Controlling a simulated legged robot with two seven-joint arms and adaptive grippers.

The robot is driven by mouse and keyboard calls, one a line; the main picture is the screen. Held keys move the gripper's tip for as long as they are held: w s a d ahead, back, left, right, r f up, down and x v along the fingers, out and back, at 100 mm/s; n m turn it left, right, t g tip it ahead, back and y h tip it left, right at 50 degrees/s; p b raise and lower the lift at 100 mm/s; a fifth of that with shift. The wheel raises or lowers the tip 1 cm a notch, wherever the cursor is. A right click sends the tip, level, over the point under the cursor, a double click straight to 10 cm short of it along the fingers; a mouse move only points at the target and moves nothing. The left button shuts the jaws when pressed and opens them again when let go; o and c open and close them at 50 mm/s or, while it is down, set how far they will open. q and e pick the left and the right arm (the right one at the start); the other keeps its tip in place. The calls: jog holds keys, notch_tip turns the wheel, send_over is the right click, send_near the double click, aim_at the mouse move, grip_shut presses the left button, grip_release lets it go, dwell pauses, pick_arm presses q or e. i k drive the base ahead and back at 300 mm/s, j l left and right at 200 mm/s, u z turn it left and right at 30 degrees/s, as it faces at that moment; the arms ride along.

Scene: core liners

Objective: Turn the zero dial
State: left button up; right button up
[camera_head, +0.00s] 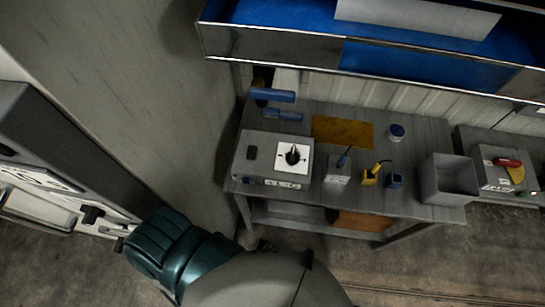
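A grey instrument (75,135) stands at the left edge with white labelled panels on its front. A black knob (92,214) sticks out low on that front; I cannot read whether it is the zero dial. A black dial on a white plate (293,156) sits on a grey box on the bench. My teal and grey arm comes in from the bottom and reaches left to the instrument's lower front. Its gripper, which I take as my left, is mostly hidden; a small dark part (119,245) shows beyond the teal link, close below the knob. My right gripper is out of view.
The grey bench (410,130) holds blue-handled tools, a yellow sheet (342,132), small holders and an open grey bin (447,180). A blue shelf (430,65) hangs above. A grey wall (130,80) stands between instrument and bench. Floor is clear at lower right.

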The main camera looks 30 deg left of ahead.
aim_at(292, 158)
jog(key=k+j, duration=0.2)
jog(key=k, duration=0.3)
jog(key=k+j, duration=0.15)
jog(key=k, duration=0.35)
jog(key=k+j+u, duration=0.1)
jog(key=k, duration=0.4)
jog(key=j, duration=0.1)
